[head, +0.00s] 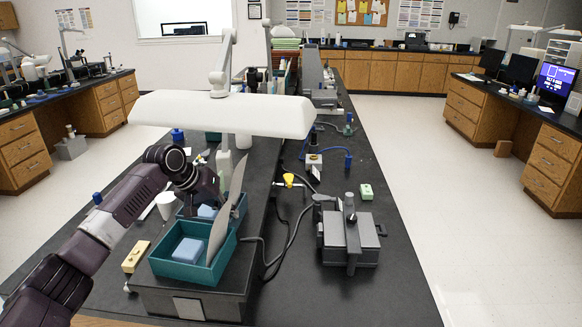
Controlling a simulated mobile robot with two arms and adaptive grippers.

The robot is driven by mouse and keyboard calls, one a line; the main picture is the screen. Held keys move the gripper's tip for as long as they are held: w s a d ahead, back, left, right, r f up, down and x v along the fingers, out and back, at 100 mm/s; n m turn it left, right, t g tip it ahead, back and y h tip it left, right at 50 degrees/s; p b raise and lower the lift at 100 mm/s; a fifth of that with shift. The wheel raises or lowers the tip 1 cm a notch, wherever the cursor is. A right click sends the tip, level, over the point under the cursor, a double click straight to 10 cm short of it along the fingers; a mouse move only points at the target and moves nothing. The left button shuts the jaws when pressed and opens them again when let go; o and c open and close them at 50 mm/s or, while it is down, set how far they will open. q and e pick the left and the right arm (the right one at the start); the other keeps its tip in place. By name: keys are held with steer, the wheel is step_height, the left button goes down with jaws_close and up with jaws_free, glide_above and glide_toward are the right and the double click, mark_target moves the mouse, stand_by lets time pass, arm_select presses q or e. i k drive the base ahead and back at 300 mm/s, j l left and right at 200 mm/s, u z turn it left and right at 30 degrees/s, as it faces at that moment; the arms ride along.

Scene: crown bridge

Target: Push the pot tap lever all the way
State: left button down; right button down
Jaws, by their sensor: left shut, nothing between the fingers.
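My left gripper (207,197) reaches in from the left, dark and partly lost against the bench, above the teal trays. It is shut and empty. A grey metal unit (346,238) with an upright knobbed post (350,205) and a bar across its top stands on the black bench, well to the right of the gripper. A small yellow tap-like fitting (291,180) sits on the bench to its upper left, near some hoses. I cannot tell which of these parts is the pot tap lever. My gripper touches neither. My right gripper is not in view.
A white lamp head (225,113) hangs over the bench above my gripper. A teal tray (205,268) holds a blue block, with a thin grey sheet (229,210) upright beside it. The bench's front right is clear.

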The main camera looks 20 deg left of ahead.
mark_target(289, 177)
steer(key=i, duration=0.95)
